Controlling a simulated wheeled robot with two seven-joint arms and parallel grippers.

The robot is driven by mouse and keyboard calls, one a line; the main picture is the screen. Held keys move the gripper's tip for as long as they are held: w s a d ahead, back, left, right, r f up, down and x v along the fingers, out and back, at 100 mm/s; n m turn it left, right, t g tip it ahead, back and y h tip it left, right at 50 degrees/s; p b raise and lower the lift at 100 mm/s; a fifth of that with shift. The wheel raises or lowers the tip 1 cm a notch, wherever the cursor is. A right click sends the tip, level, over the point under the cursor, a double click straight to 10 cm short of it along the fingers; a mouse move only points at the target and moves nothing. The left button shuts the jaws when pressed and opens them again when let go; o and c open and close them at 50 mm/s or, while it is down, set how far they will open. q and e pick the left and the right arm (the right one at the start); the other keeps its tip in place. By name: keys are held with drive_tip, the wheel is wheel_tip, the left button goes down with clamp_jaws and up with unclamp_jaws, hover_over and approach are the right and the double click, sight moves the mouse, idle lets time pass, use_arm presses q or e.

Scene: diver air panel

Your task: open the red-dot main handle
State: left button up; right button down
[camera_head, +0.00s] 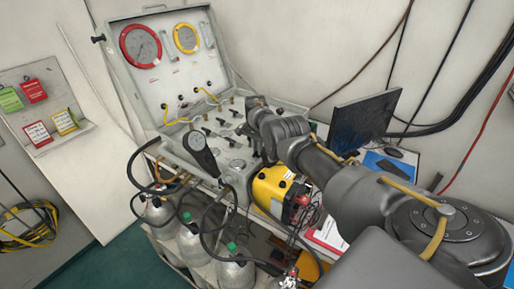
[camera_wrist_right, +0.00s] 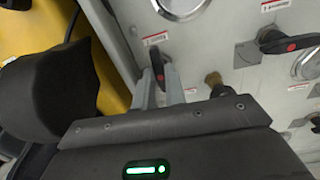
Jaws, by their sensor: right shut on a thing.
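The air panel (camera_wrist_right: 212,42) is a light grey plate with black handles. One black handle with a red dot (camera_wrist_right: 159,60) stands between the two grey fingers of my right gripper (camera_wrist_right: 160,76) in the right wrist view, and the fingers are closed on it. A second red-dot handle (camera_wrist_right: 288,42) sits at the right, apart from the gripper; the small labels are too blurred to tell which is the main one. In the head view my right arm (camera_head: 280,130) reaches the panel and hides the gripped handle. My left gripper is not in view.
The open case lid (camera_head: 165,80) carries a red gauge (camera_head: 141,46) and a yellow gauge (camera_head: 186,38). A yellow unit (camera_head: 270,190) is below my right wrist. Several cylinders with hoses stand at the lower left, and a monitor (camera_head: 362,122) is right of the arm.

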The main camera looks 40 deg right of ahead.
idle(0.3)
drive_tip(key=c, duration=1.5)
unclamp_jaws()
drive_tip(key=shift+o, duration=0.2)
drive_tip(key=shift+r, duration=0.1)
wheel_tip(320, 180, up, 11)
drive_tip(key=b, duration=0.1)
drive_tip(key=shift+w+f, duration=0.2)
drive_tip(key=shift+w, duration=0.05)
